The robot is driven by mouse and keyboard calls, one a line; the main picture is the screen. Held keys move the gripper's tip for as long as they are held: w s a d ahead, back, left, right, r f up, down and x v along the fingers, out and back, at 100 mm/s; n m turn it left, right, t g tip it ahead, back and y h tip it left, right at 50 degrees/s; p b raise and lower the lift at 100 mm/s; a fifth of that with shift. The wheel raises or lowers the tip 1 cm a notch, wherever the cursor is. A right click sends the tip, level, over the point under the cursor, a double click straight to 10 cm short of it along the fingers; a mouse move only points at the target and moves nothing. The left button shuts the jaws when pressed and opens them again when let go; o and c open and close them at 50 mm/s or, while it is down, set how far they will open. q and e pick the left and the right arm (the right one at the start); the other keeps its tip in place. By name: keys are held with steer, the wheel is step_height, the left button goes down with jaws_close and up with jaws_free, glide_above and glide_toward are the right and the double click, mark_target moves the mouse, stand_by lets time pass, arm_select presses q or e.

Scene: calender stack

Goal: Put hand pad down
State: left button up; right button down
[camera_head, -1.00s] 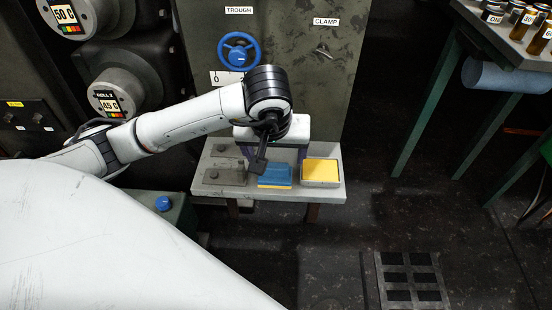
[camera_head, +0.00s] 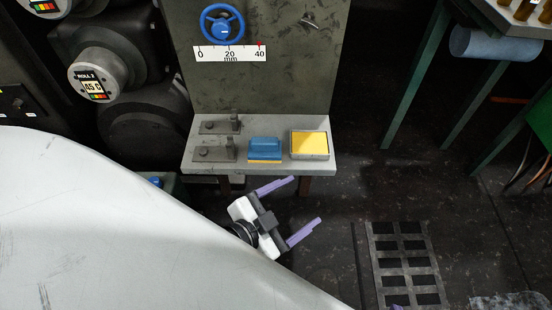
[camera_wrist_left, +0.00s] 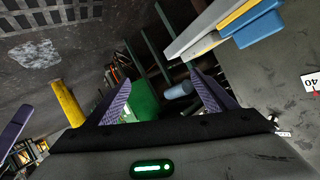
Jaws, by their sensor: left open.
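The hand pad (camera_head: 264,148), a blue block with a thin yellow underside, lies on the grey shelf (camera_head: 274,125) of the machine. It also shows at the upper right of the left wrist view (camera_wrist_left: 260,29). My left gripper (camera_head: 306,199) has its two purple fingers spread wide, with nothing between them. It is in front of the shelf, apart from the pad. A small purple tip at the bottom edge of the head view and a purple finger (camera_wrist_left: 14,130) at the left of the wrist view look like my right gripper; the rest is hidden.
A shallow tray with a yellow top (camera_head: 310,145) sits right of the pad. Two grey clamp-like fittings (camera_head: 214,152) are left of it. A blue handwheel (camera_head: 222,24) is on the panel above. A green-legged bench (camera_head: 416,75) stands at right.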

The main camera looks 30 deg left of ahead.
arm_select(q)
steer(key=s+f+n+g, duration=0.4)
steer(key=s+f+n, duration=0.1)
steer(key=s+f, duration=0.3)
steer(key=shift+s, duration=0.15)
